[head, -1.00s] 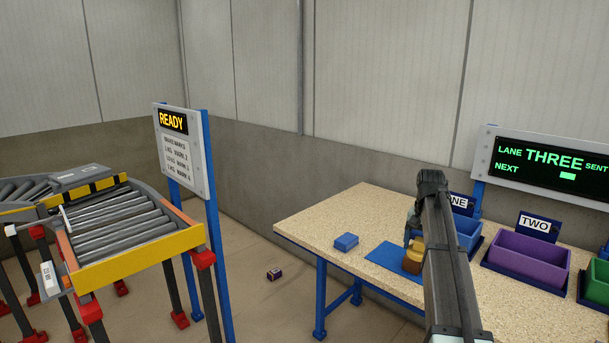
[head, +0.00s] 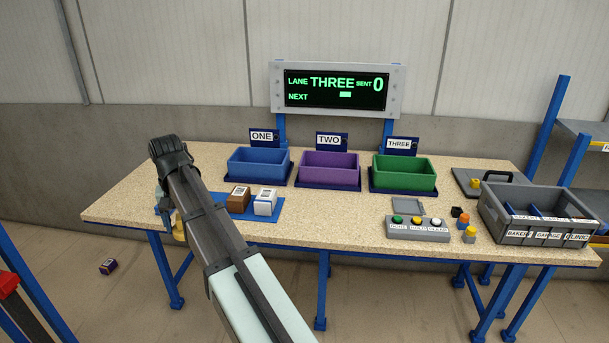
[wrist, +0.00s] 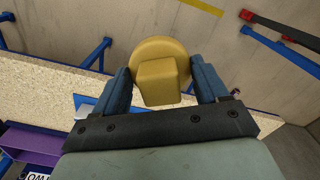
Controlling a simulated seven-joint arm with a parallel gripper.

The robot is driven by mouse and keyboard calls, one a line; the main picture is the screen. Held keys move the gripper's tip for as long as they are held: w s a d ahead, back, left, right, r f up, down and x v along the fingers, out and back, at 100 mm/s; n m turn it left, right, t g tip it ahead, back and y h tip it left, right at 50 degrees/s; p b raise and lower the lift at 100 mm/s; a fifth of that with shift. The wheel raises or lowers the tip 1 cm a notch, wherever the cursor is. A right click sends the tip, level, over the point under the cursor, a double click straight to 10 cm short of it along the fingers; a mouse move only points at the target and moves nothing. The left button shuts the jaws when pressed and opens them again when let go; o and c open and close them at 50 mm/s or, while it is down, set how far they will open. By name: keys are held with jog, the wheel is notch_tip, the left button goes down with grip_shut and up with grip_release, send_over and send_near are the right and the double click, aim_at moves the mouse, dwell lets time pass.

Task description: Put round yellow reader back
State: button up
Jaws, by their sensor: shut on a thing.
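The round yellow reader (wrist: 160,72) is in my gripper, with a round disc and a squarer block facing the wrist camera. My gripper (wrist: 160,84) is shut on it, one blue-grey finger on each side. In the head view my gripper (head: 172,215) is at the left part of the table, left of the blue mat (head: 268,214). The reader (head: 179,236) shows there as a small yellow patch by the table's front edge, partly hidden by my arm. The wrist view shows floor beyond the reader.
A brown box (head: 238,199) and a white box (head: 265,202) stand on the mat. Blue (head: 258,165), purple (head: 328,168) and green (head: 403,175) bins line the back. A button panel (head: 417,229) and grey crate (head: 532,230) are right. A small box (head: 108,266) lies on the floor.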

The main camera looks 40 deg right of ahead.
jog(key=s+d+f+m, duration=0.1)
jog(key=s+d+m, duration=0.2)
jog(key=d, duration=1.2)
jog(key=s+d+m, duration=0.2)
jog(key=d, duration=1.4)
jog(key=s+d+f+m, duration=0.15)
jog(key=s+d, duration=0.35)
jog(key=d, duration=0.6)
jog(key=s+d+r+m, duration=0.15)
jog(key=s+d, duration=0.45)
jog(key=d, duration=0.6)
jog(key=s+d+f+m, duration=0.25)
jog(key=s+d, duration=0.25)
jog(key=d, duration=0.6)
jog(key=w+d+r+n, duration=0.1)
jog(key=w+d+n, duration=0.1)
jog(key=d+n, duration=0.3)
jog(key=shift+d+r, duration=0.25)
jog(key=shift+d, duration=1)
jog(key=shift+w, duration=0.1)
jog(key=shift+f, duration=4.8)
jog(key=shift+f, duration=0.15)
